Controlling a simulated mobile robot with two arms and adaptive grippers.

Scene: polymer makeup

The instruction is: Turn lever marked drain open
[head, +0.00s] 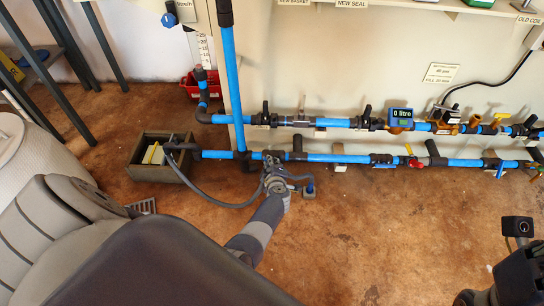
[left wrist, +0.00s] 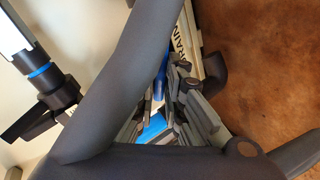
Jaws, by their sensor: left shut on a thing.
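My left gripper (head: 273,170) reaches the lower blue pipe (head: 334,158), near its dark tee at the left. In the left wrist view its grey fingers (left wrist: 190,105) are closed together beside a pale label reading DRAIN (left wrist: 184,42). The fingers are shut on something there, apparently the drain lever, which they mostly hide. How far the lever is turned cannot be told. Blue pipe (left wrist: 158,126) shows behind the fingers. No fingers of my right gripper can be made out.
The upper pipe (head: 340,122) carries several dark valve levers and a meter reading 0 litre (head: 401,114). A grey hose (head: 215,198) loops left toward a box (head: 160,171) on the floor. The brown floor (head: 390,240) at centre right is clear.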

